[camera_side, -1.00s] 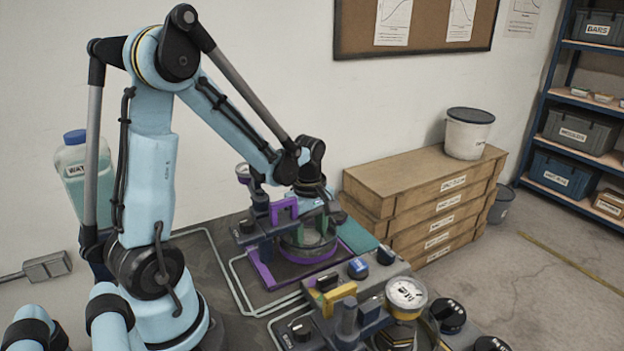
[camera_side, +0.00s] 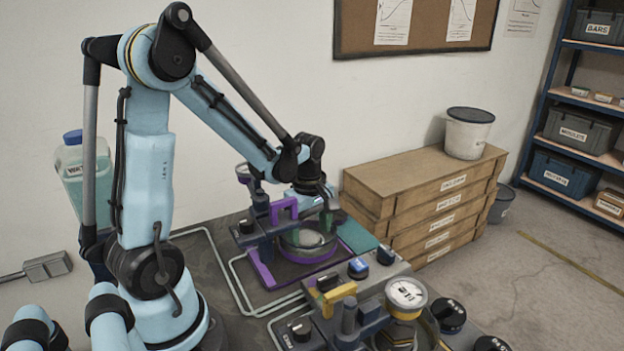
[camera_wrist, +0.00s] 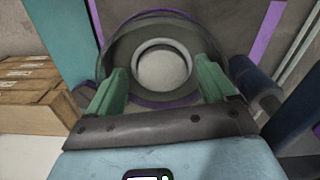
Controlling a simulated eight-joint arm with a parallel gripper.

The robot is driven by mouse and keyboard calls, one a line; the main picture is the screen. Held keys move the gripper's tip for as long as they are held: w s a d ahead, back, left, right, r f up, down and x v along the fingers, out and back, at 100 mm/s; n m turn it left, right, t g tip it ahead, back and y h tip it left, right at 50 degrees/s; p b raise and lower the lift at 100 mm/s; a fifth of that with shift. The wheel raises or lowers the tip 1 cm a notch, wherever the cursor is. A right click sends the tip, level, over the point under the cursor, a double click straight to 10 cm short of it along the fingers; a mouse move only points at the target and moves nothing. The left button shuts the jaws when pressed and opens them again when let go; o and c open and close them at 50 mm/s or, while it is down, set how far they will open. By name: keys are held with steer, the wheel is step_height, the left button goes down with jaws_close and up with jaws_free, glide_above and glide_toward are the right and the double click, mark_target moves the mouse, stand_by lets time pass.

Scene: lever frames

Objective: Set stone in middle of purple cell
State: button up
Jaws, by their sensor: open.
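The purple cell is a round grey dish (camera_side: 290,255) with a purple ring low around it, standing inside a purple floor outline (camera_side: 262,272). A pale grey round piece, which looks like the stone (camera_side: 310,238), lies in the dish. In the wrist view the stone (camera_wrist: 162,70) shows as a pale disc with a lighter rim, about centred in the dish (camera_wrist: 120,48). My gripper (camera_side: 325,222) is over the dish with its green fingers apart. In the wrist view my gripper (camera_wrist: 162,82) has one finger to each side of the stone, with visible gaps.
A purple handle (camera_side: 284,208) and dark fixture blocks stand left of the dish, close to my gripper. A second station with a yellow handle (camera_side: 338,297) and a white gauge (camera_side: 406,292) stands in front. Wooden crates (camera_side: 420,190) are on the right.

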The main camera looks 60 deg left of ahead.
step_height(320, 180, up, 12)
steer(key=shift+f, duration=0.2)
stand_by(0.4)
steer(key=shift+s+d, duration=0.1)
